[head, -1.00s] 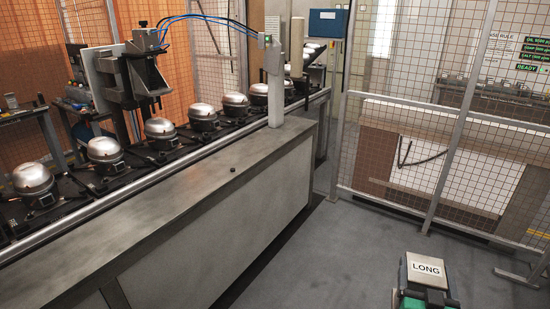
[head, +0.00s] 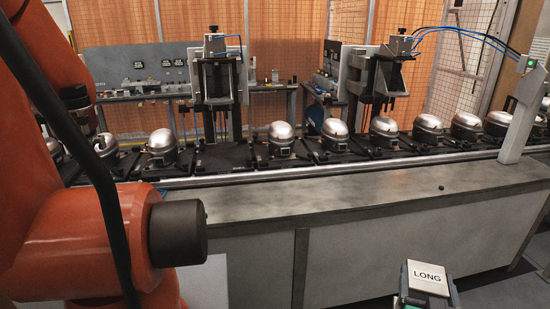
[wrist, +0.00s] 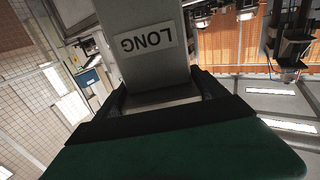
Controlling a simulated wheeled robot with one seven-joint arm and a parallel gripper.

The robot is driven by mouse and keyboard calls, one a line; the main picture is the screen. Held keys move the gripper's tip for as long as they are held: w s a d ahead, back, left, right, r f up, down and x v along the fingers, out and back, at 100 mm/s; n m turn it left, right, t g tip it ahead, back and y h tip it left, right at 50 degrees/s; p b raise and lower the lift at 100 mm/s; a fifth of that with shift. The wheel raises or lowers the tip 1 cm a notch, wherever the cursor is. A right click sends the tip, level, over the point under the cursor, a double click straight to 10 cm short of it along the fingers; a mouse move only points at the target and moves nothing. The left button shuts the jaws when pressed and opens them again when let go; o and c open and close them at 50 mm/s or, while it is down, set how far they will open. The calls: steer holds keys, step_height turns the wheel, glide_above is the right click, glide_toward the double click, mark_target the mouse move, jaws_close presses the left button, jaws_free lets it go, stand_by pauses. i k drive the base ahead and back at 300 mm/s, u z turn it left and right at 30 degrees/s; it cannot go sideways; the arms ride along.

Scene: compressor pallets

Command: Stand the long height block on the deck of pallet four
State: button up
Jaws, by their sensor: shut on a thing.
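The long height block is a grey block with a white label reading LONG (head: 427,278), at the lower right of the head view. My gripper (head: 426,300) is shut on it. In the wrist view the block (wrist: 150,70) stands out between the two dark fingers, its label upside down. The block is held in the air, clear of the bench. A row of dark pallets runs along the line behind the bench. One pallet (head: 222,158), under the left press, has a bare deck; most others carry silver compressors. I cannot read pallet numbers, so I cannot tell which is pallet four.
A long metal bench (head: 350,200) with a front rail lies between me and the pallets. A large orange arm (head: 50,245) fills the left side. Two presses (head: 217,80) stand over the line. A grey post (head: 520,125) rises at the right. A small black knob (head: 442,188) sits on the bench.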

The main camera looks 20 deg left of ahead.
mark_target(223, 155)
steer(key=u, duration=0.55)
steer(key=i, duration=2.2)
steer(key=u, duration=1.25)
